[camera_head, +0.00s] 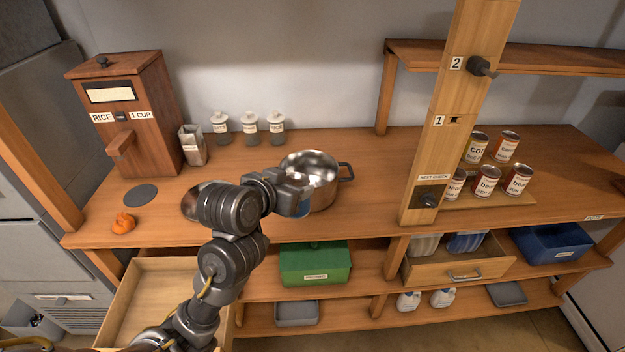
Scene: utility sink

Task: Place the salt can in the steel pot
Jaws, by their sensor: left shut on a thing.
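The steel pot (328,192) stands on the wooden counter with its open top facing up and a dark handle at its right. My left arm reaches in from the lower left, and its gripper (297,195) is at the pot's near left side, overlapping the pot in the picture. The gripper is shut on a small blue and pale can (303,209), which looks like the salt can. Much of the can is hidden by the gripper, and I cannot tell whether it is over the rim or in front of the pot. My right gripper is not in view.
A rice dispenser (118,115) and several lidded jars (249,128) stand at the back. A round object (192,203) is partly hidden behind my arm. Several labelled cans (487,180) stand right of the wooden post (440,125). An open drawer (140,300) juts out below left.

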